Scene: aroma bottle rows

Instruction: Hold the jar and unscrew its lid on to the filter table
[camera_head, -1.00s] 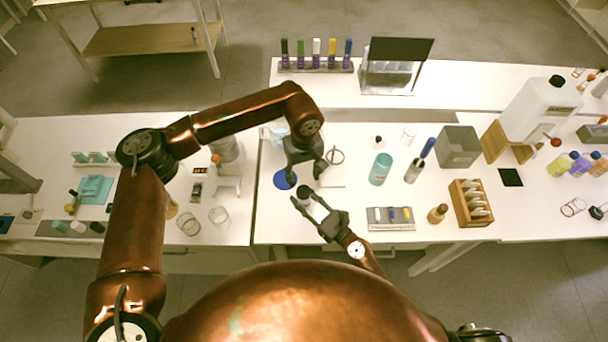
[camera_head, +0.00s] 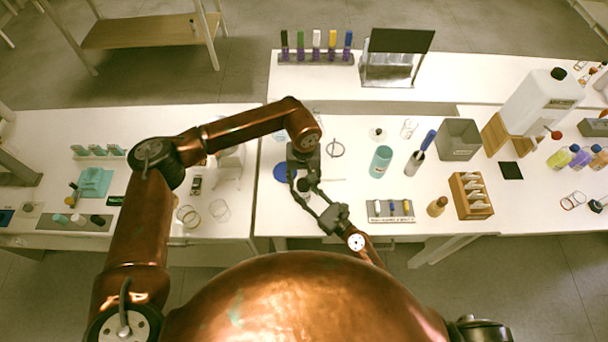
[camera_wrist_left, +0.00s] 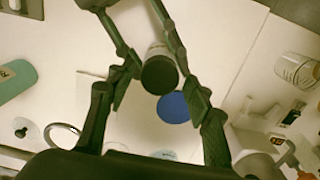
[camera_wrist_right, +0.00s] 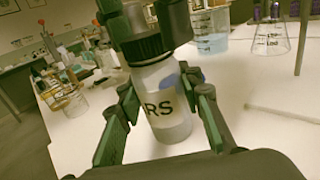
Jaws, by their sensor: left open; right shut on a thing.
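The white jar (camera_wrist_right: 165,92) stands upright with dark lettering and a black ribbed lid (camera_wrist_right: 147,48). My right gripper (camera_head: 312,196) is shut on the jar's body from the sides. My left gripper (camera_head: 306,180) points down over the jar, open. In the left wrist view the round dark lid (camera_wrist_left: 160,76) lies between its spread fingers; in the right wrist view its fingers (camera_wrist_right: 150,18) reach the lid's top edge. I cannot tell whether they touch it. A ring stand (camera_head: 335,148) is just behind; I cannot tell which thing is the filter table.
A blue disc (camera_head: 280,172) lies left of the jar. A teal cylinder (camera_head: 381,161) and a grey tray of small pieces (camera_head: 390,212) stand to the right. A graduated beaker (camera_wrist_right: 211,32) and a flask (camera_wrist_right: 270,38) stand behind the jar. Glassware (camera_head: 188,216) is on the left.

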